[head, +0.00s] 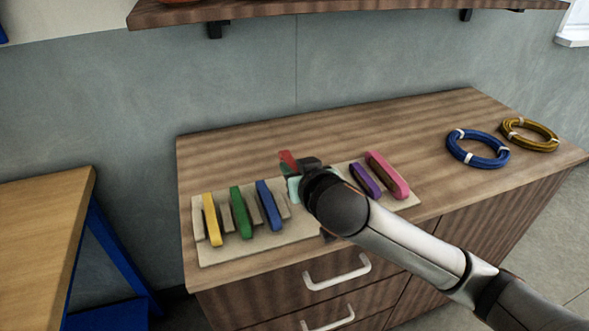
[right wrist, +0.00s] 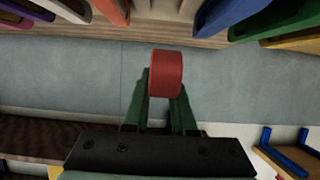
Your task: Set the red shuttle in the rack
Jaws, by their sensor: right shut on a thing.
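The red shuttle (head: 288,159) is held in my right gripper (head: 296,168), above the back edge of the rack near its middle. In the right wrist view the red shuttle (right wrist: 166,74) sits between the two green fingers of my right gripper (right wrist: 162,85), which are shut on it. The rack (head: 268,243) is a pale board on the cabinet top. It holds a yellow shuttle (head: 212,220), a green shuttle (head: 240,212), a blue shuttle (head: 268,206), a purple shuttle (head: 365,180) and a pink shuttle (head: 386,176). My right arm hides the rack's middle. My left gripper is out of view.
A blue coil (head: 478,149) and a yellow-brown coil (head: 530,134) lie on the right of the cabinet top (head: 425,125). A wooden shelf (head: 340,12) runs along the wall above. A table (head: 40,220) with blue legs stands at the left. The wood behind the rack is clear.

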